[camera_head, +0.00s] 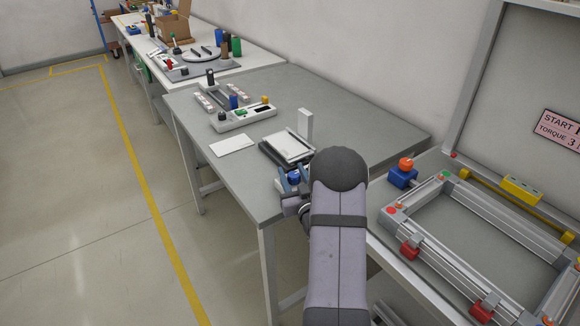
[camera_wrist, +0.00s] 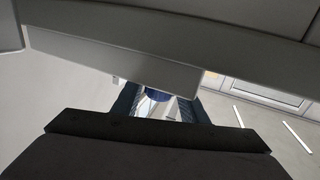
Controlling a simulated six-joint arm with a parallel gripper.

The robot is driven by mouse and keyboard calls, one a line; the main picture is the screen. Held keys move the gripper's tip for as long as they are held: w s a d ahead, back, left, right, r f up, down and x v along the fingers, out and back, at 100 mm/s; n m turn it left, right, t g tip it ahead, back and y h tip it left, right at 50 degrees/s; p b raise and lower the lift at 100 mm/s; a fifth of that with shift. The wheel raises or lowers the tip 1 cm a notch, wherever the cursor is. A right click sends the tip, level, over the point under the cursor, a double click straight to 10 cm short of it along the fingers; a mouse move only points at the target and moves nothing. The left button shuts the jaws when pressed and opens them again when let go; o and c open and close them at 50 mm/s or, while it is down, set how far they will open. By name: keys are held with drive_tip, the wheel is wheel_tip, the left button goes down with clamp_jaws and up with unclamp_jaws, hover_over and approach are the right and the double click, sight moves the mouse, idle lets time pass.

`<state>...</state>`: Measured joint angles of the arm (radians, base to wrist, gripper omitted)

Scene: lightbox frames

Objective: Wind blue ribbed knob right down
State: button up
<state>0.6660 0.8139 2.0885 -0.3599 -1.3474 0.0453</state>
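In the wrist view a blue round part (camera_wrist: 158,95), probably the ribbed knob, shows between my two fingers, partly hidden by a grey plate above it. My gripper (camera_wrist: 158,106) has its fingers apart, with pale gaps between them and the blue part. I see no clear contact. In the head view my gripper (camera_head: 288,182) is at the front edge of the grey table (camera_head: 350,108), beside a black-and-white box-like unit (camera_head: 288,147). A small blue patch (camera_head: 293,176) shows there, but my arm hides much of it and I cannot make out ribs.
A white card (camera_head: 232,145) and a grey control box (camera_head: 243,117) lie farther back on the table. A blue box with an orange knob (camera_head: 403,175) and an aluminium frame (camera_head: 440,237) stand on the right bench. The left floor is open.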

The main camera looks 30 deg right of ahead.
drive_tip(key=shift+x, duration=1.3)
drive_tip(key=c, duration=0.8)
drive_tip(key=shift+o, duration=0.3)
drive_tip(key=shift+n+y, duration=0.3)
drive_tip(key=shift+y, duration=0.2)
drive_tip(key=shift+a+n+t+y+b, duration=0.3)
drive_tip(key=shift+n+y+b, duration=0.15)
drive_tip(key=shift+y, duration=0.25)
drive_tip(key=o, duration=0.7)
drive_tip(key=shift+o, duration=0.2)
